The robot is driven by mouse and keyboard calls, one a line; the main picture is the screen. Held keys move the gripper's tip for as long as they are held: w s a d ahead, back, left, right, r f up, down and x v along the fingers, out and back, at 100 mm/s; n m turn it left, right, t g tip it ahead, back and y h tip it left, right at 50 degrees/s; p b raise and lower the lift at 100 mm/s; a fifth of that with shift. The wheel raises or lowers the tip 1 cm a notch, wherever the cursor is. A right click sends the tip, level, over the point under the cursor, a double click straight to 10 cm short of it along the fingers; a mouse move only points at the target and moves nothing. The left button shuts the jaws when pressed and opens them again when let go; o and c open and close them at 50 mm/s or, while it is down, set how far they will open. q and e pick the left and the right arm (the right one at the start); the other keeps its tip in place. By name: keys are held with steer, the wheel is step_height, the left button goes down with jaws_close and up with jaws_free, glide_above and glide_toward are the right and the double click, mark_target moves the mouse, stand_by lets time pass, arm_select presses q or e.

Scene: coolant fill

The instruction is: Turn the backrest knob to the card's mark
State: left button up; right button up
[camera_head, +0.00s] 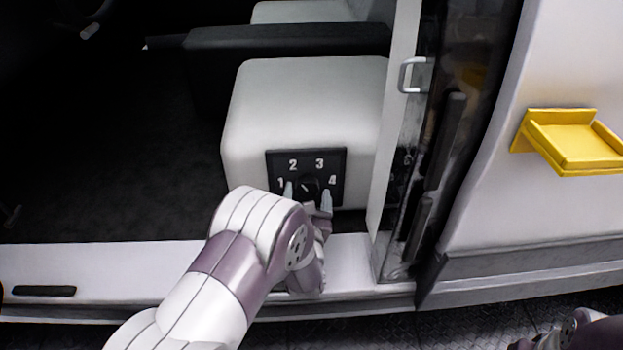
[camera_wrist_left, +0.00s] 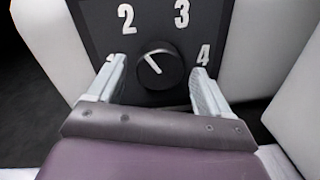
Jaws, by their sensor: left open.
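The backrest knob (camera_head: 308,186) is a round black dial on a black panel (camera_head: 334,156) with white numbers 1 to 4, on the side of the pale seat. In the left wrist view the knob (camera_wrist_left: 159,66) shows a white pointer line aimed up and left, between 1 and 2. My left gripper (camera_head: 307,194) is open, its fingers to either side of the knob. In the left wrist view the left gripper's fingertips (camera_wrist_left: 158,74) are apart from the knob, with a gap on both sides. I cannot make out a card. Part of my right arm shows at the bottom right; its fingertips are not visible.
The pale seat (camera_head: 300,95) sits inside the door opening, above the white sill (camera_head: 110,268). A door pillar with a grab handle (camera_head: 403,76) stands right of the seat. A yellow tray (camera_head: 575,145) sticks out from the white body panel at the right.

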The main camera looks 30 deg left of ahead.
arm_select(q)
steer(key=c, duration=1)
steer(key=shift+c, duration=0.2)
steer(key=m+p, duration=0.2)
steer(key=m, duration=0.3)
steer(key=shift+r+m+p, duration=0.15)
steer(key=shift+m+p, duration=0.15)
steer(key=m+g+p, duration=0.1)
steer(key=m+p, duration=0.1)
steer(key=m, duration=0.4)
steer(key=shift+p, duration=0.4)
steer(key=m+p, duration=0.1)
steer(key=m, duration=0.2)
steer(key=m+p, duration=0.2)
steer(key=m, duration=0.1)
steer(key=shift+w+d+g+y, duration=0.1)
steer(key=shift+g+y, duration=0.2)
steer(key=shift+y, duration=0.1)
steer(key=m+p, duration=0.2)
steer(key=m, duration=0.3)
steer(key=shift+y, duration=0.3)
steer(key=shift+f, duration=0.2)
